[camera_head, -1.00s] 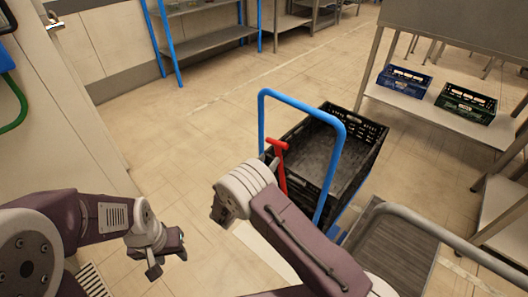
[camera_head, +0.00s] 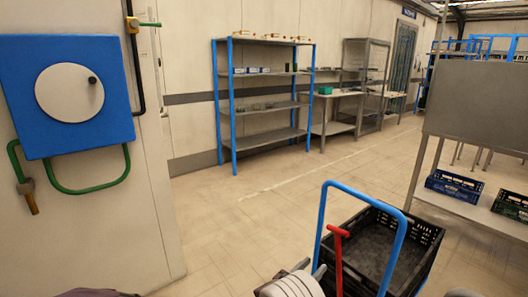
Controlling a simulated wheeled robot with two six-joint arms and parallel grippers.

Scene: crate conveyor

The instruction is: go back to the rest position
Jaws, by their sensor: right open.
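My right arm shows only at the bottom edge, with a pale ridged link in front of the cart. The small part of my right gripper (camera_head: 310,269) that shows is open, with nothing seen in it, close to the cart's blue handle. Most of the gripper is cut off or hidden. My left gripper is out of view. Only a dark purple sliver shows at the bottom left edge.
A cart with a blue handle (camera_head: 322,222) and red lever (camera_head: 338,255) carries a black crate (camera_head: 428,232). At right, a table (camera_head: 455,205) holds a blue crate (camera_head: 455,186) and a green crate (camera_head: 512,203). A blue-posted shelf (camera_head: 232,110) stands behind. The floor at centre left is clear.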

